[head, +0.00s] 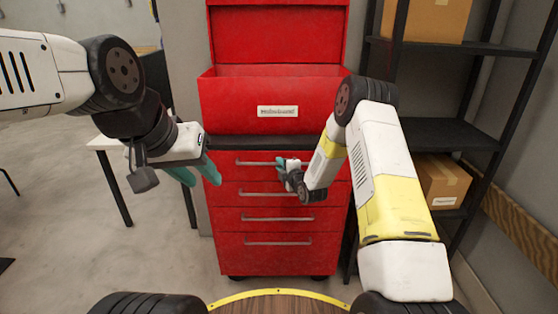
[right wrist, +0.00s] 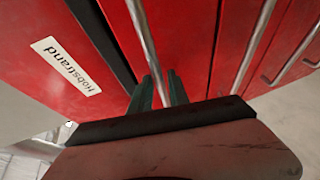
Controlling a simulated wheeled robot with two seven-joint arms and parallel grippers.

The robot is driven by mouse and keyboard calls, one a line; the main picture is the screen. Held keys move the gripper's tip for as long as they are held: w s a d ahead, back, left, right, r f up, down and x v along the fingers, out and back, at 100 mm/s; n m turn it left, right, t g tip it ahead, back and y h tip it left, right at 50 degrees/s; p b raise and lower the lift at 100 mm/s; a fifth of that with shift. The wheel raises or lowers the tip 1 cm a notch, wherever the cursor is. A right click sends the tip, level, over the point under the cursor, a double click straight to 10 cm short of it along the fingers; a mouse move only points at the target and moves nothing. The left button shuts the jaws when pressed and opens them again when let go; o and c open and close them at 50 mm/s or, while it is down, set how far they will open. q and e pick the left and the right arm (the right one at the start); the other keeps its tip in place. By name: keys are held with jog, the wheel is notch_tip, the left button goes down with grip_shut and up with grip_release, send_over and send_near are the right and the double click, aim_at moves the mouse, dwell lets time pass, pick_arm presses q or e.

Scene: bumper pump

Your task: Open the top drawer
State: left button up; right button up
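The red tool cabinet (head: 278,255) stands ahead with its top drawer (head: 225,172) flush with the front, so it looks shut. The top drawer's grey bar handle (head: 252,162) runs across it; it also shows in the right wrist view (right wrist: 141,32). My right gripper (head: 281,172) is at the right part of this handle. In the right wrist view its two green fingers (right wrist: 160,92) lie close on either side of the bar; whether they press on it I cannot tell. My left gripper (head: 196,174) is open and empty, left of the cabinet.
The lower drawers with bar handles (head: 278,218) are shut. The red top chest (head: 230,110) has its lid up. A dark shelf (head: 440,135) with cardboard boxes (head: 442,178) stands close on the right. A white table (head: 108,143) is at left. Floor before the cabinet is clear.

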jog(key=shift+w+a+f, duration=0.1)
jog(key=shift+w+a, duration=0.2)
jog(key=shift+w, duration=0.35)
grip_shut()
dwell(1.0)
